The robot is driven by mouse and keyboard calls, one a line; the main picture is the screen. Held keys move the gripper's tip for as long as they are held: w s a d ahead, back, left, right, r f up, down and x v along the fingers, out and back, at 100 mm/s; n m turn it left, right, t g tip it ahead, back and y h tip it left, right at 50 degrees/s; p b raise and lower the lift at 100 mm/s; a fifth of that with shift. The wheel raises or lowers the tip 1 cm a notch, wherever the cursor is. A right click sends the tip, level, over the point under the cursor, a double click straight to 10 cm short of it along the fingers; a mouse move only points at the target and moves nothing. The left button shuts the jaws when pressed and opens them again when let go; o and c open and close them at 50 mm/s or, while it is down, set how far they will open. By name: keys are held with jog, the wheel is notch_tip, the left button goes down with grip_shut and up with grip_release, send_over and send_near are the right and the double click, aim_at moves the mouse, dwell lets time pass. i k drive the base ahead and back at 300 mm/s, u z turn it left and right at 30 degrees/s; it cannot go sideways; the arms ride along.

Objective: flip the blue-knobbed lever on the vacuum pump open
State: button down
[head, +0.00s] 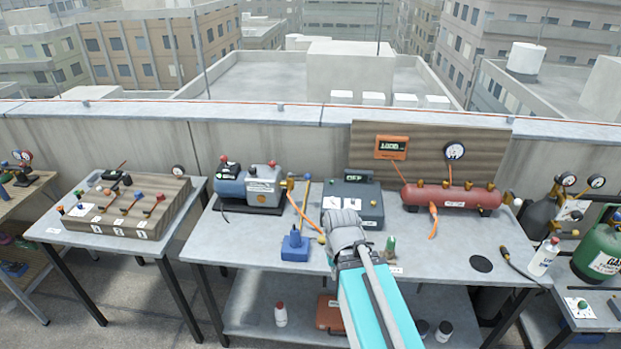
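The vacuum pump (250,187), a blue and grey motor unit on a dark base, stands at the left of the middle table. Brass fittings (290,187) show at its right end, with an orange hose leading off. I cannot make out a blue-knobbed lever there; the parts are too small. My gripper (338,217) is grey and seen from behind, over the middle of the table, to the right of and nearer than the pump. It is apart from the pump. Its fingertips are too unclear to tell whether they are open or shut.
A dark grey case (353,203) sits behind my gripper. A red tank (450,196) stands at right. A board with coloured levers (125,210) is on the left table. The table's front left is clear.

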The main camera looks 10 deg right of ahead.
aim_at(308, 176)
jog(key=z, duration=0.1)
jog(key=i, duration=1)
jog(key=u, duration=0.05)
